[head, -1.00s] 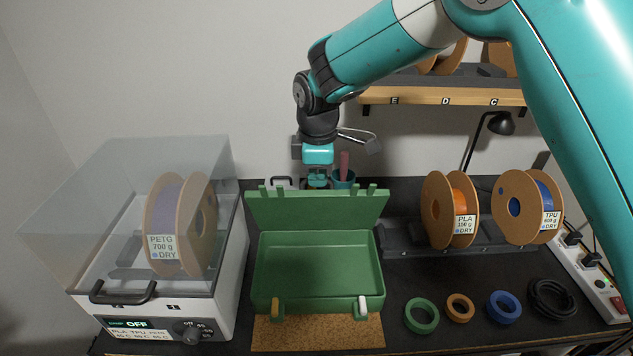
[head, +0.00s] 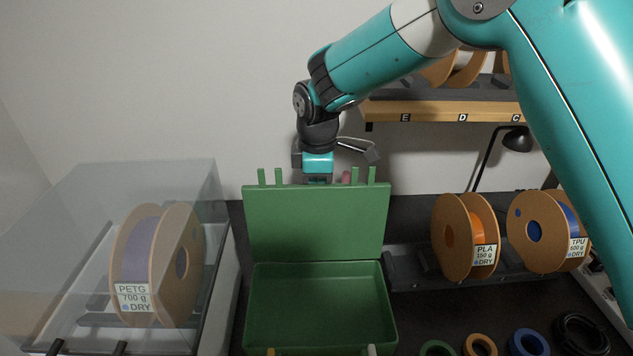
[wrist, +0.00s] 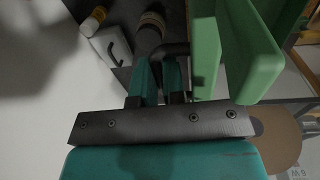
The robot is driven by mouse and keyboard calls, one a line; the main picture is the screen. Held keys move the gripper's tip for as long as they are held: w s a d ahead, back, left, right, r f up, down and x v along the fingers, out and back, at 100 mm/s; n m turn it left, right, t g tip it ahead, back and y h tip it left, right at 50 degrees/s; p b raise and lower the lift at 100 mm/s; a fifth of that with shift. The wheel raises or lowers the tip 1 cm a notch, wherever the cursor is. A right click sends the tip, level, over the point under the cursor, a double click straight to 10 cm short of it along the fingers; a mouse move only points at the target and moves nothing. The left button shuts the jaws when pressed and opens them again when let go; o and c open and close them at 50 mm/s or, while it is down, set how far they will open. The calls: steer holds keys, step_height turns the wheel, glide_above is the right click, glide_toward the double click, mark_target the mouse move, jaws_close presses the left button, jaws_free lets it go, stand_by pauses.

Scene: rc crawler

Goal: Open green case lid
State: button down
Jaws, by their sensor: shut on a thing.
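The green case stands open on the bench, its empty lower tray (head: 318,300) facing me in the head view. Its green lid (head: 315,222) stands raised at the back, with several small tabs along its top edge; it also shows in the wrist view (wrist: 250,50). My gripper (head: 318,180) is just behind the lid's top edge, its fingertips mostly hidden there. In the wrist view my gripper (wrist: 160,82) is shut on a dark handle (wrist: 177,48) beside the lid.
A clear-covered dryer holding a PETG spool (head: 150,262) stands at left. PLA (head: 452,236) and TPU (head: 535,232) spools stand at right, with filament coils in front. A wall shelf (head: 440,111) and a black lamp (head: 517,140) are behind. A pink item (head: 346,178) is close to my gripper.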

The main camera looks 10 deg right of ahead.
steer(key=shift+s+d+f, duration=0.1)
steer(key=shift+s+f, duration=0.25)
steer(key=shift+f, duration=0.2)
steer(key=c, duration=1.2)
jaws_free()
steer(key=shift+w+r, duration=0.1)
steer(key=shift+r, duration=0.2)
step_height(320, 180, up, 17)
steer(key=s+b, duration=0.1)
steer(key=b, duration=0.2)
steer(key=shift+r+b, duration=0.15)
steer(key=shift+b, duration=0.15)
steer(key=s+d+f+m+y+b, duration=0.1)
steer(key=s+d+f+m, duration=0.1)
steer(key=s, duration=0.7)
steer(key=s+d+f+m+y+b, duration=0.1)
steer(key=s+d+f+m+b, duration=0.1)
steer(key=s+f, duration=0.4)
steer(key=s+d+f+m+g+y+b, duration=0.1)
steer(key=s+d+f+m, duration=0.3)
steer(key=s, duration=0.9)
steer(key=shift+s+f+m+y, duration=0.35)
steer(key=shift+m+y, duration=0.25)
steer(key=shift+m, duration=0.3)
